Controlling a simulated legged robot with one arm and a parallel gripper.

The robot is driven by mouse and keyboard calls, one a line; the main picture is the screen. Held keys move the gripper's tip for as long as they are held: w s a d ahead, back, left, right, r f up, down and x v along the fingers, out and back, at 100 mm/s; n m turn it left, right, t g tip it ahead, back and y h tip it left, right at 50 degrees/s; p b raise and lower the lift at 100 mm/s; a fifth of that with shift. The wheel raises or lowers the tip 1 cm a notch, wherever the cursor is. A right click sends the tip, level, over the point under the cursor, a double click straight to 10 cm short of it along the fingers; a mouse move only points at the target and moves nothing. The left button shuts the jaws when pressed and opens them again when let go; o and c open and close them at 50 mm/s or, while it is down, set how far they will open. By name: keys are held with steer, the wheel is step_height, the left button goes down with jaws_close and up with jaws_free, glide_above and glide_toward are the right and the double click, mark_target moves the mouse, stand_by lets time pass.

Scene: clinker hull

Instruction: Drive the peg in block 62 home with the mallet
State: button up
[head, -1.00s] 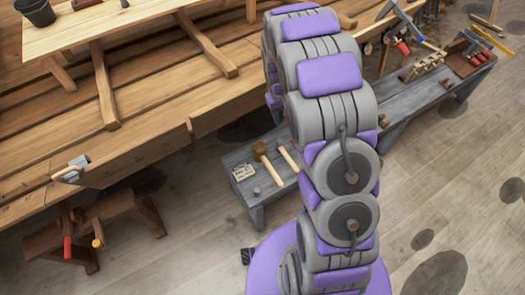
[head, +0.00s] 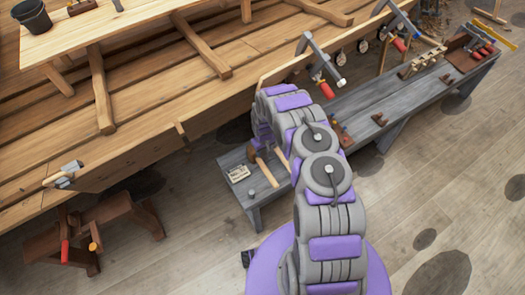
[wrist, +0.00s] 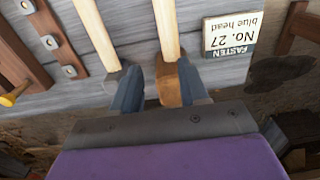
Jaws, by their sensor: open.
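A wooden mallet lies on the grey bench; its brown head (wrist: 174,82) and pale handle (wrist: 167,28) show in the wrist view. My gripper (wrist: 157,72) is open at the mallet head, with one finger on each side of it; I cannot tell whether either touches.
A card reading "FASTEN No. 27 blue head" (wrist: 230,36) lies beside the mallet. The grey bench (head: 365,110) runs along the planked hull (head: 120,165). Red-handled clamps (head: 322,75) hang on the hull edge. A brown sawhorse (head: 110,225) stands lower left.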

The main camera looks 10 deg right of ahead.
mark_target(259, 160)
steer(key=a+f, duration=0.1)
steer(key=a+f+b, duration=0.1)
steer(key=a, duration=0.1)
steer(key=f, duration=0.1)
steer(key=d+f+b, duration=0.2)
steer(key=f, duration=0.1)
steer(key=shift+f, duration=0.1)
steer(key=shift+s+f+b, duration=0.1)
steer(key=shift+f+b, duration=0.3)
steer(key=shift+a+f, duration=0.5)
steer(key=shift+f, duration=0.4)
steer(key=shift+a+f+b, duration=0.2)
steer(key=shift+a+b, duration=0.15)
steer(key=shift+d, duration=0.7)
steer(key=shift+c, duration=2)
steer(key=shift+a, duration=0.55)
jaws_close()
steer(key=shift+d, duration=0.45)
steer(key=shift+a, duration=0.3)
